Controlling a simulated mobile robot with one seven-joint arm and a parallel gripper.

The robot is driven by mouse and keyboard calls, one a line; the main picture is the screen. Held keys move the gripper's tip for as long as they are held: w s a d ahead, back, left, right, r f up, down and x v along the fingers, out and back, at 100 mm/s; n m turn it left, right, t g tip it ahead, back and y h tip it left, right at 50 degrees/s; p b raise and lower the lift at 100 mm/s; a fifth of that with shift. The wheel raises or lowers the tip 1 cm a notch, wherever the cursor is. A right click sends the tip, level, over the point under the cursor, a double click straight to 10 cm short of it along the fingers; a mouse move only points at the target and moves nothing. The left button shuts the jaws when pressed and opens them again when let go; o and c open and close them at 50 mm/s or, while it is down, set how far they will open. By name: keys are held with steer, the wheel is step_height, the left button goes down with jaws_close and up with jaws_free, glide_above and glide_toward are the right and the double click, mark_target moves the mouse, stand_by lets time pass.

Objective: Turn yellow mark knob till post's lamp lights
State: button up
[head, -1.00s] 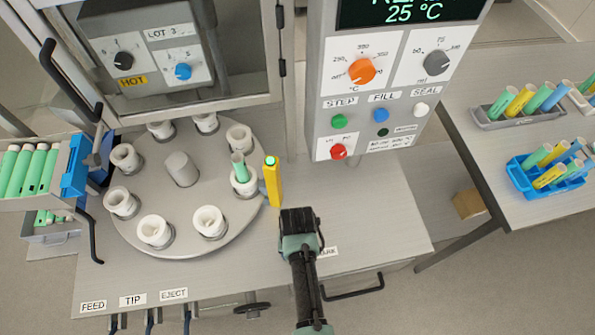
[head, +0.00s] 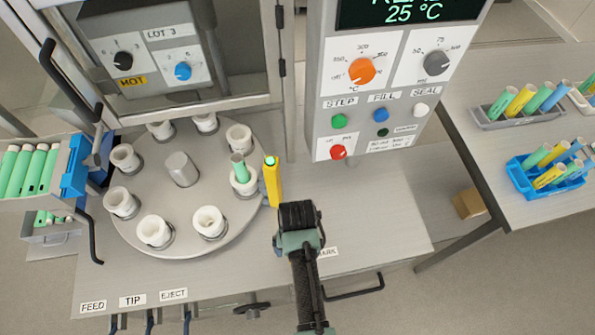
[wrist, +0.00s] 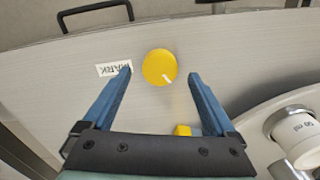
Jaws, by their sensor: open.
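The yellow MARK knob (wrist: 159,67) shows in the wrist view, round, with a white pointer line toward the lower right. My gripper (wrist: 160,73) is open, with one blue finger on each side of the knob; I see gaps between fingers and knob. In the head view my gripper (head: 298,212) hides the knob. The yellow post (head: 272,185) stands upright at the turntable's right edge. The lamp (head: 270,160) on its top looks bright green. A yellow piece, likely part of the post, shows low in the wrist view (wrist: 182,130).
The turntable (head: 185,215) carries several white cups, one with a green tube (head: 238,167) beside the post. The control panel (head: 380,90) stands behind my gripper. The MARK label (wrist: 113,69) lies beside the knob.

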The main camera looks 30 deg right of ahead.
step_height(320, 180, up, 10)
steer(key=shift+b, duration=0.45)
steer(key=shift+w, duration=0.1)
steer(key=w+r+n+t+h+b, duration=0.1)
steer(key=w+r+t+h, duration=0.1)
steer(key=w+r+t, duration=0.8)
steer(key=w+a+r+n+t+b, duration=0.15)
steer(key=w+r, duration=0.35)
steer(key=r, duration=0.5)
steer(key=w+a+r+t, duration=0.25)
steer(key=w+r, duration=0.25)
steer(key=r, duration=0.5)
steer(key=s+a+r+n+t+b, duration=0.15)
steer(key=r+t, duration=0.25)
steer(key=r, duration=0.5)
steer(key=s+a+r+t, duration=0.2)
steer(key=r+t, duration=0.1)
steer(key=r, duration=0.7)
steer(key=s+a+r+n+t+y, duration=0.1)
steer(key=s+r+t, duration=0.2)
steer(key=s+r, duration=0.2)
steer(key=s+a+r+t+y, duration=0.1)
steer(key=s+a+r+t, duration=0.1)
steer(key=s+r, duration=0.4)
step_height(320, 180, up, 2)
steer(key=shift+a+r+n+t, duration=0.1)
steer(key=shift+a+n+t, duration=0.25)
steer(key=shift+t, duration=0.35)
steer(key=shift+d+b, duration=0.1)
steer(key=shift+b, duration=0.2)
